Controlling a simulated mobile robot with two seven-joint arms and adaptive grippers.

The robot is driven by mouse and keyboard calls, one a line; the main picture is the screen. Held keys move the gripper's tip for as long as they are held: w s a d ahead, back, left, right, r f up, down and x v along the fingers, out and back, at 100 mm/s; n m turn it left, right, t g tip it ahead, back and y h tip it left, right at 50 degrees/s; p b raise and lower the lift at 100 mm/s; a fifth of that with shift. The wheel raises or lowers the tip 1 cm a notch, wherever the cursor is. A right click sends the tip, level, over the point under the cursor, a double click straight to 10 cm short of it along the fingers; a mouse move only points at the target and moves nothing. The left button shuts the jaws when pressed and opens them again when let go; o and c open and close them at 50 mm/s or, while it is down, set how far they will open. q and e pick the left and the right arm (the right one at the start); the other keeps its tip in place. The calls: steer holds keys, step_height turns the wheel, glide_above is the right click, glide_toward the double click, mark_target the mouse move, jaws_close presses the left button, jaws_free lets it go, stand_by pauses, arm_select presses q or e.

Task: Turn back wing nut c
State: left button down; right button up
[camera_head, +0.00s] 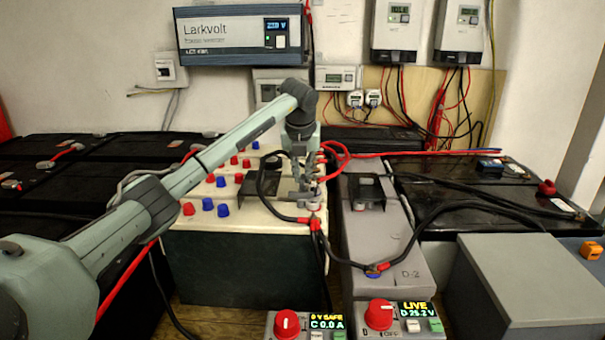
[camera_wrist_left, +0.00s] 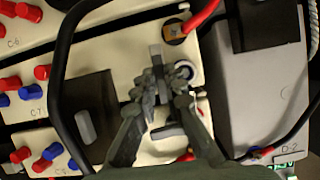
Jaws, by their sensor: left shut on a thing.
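My left gripper (camera_head: 308,196) reaches down over the cream-topped battery (camera_head: 262,222), near its right edge. In the left wrist view my left gripper (camera_wrist_left: 160,88) has its fingers closed around a small grey piece, which looks like wing nut c (camera_wrist_left: 155,60); its wings are mostly covered by the fingers. No letter on it can be read. A pale round ring (camera_wrist_left: 184,70) lies just right of the fingertips. A copper-coloured terminal (camera_wrist_left: 173,31) with a red cable lug is above them. My right gripper is not in view.
A black cable (camera_head: 262,180) loops close beside the gripper. The grey D-2 battery (camera_head: 375,240) stands to the right. Of two front switch boxes, one reads 0 V SAFE, C 0.0 A (camera_head: 305,325); the other reads LIVE, D 25.2 V (camera_head: 398,318). Red and blue caps dot the cream top.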

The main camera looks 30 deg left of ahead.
arm_select(q)
steer(key=shift+r, duration=0.1)
steer(key=shift+m, duration=0.4)
steer(key=shift+a+m+t+h+p, duration=0.1)
steer(key=shift+m+t+h+p, duration=0.25)
steer(key=shift+m, duration=0.35)
steer(key=m+h+p, duration=0.1)
steer(key=m+h, duration=0.1)
steer(key=m, duration=0.2)
steer(key=shift+a+m+h, duration=0.1)
steer(key=shift+m+h, duration=0.15)
steer(key=shift+m, duration=0.85)
steer(key=m+h, duration=0.1)
steer(key=m, duration=0.2)
steer(key=shift+m, duration=0.4)
steer(key=m+g+h, duration=0.1)
steer(key=m, duration=0.1)
steer(key=m+g, duration=0.1)
steer(key=m, duration=0.2)
steer(key=shift+w+h, duration=0.1)
steer(key=shift+h, duration=0.3)
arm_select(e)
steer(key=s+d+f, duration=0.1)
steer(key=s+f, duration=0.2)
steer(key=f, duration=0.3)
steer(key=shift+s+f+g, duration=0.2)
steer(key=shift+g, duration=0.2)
arm_select(q)
steer(key=shift+m, duration=0.3)
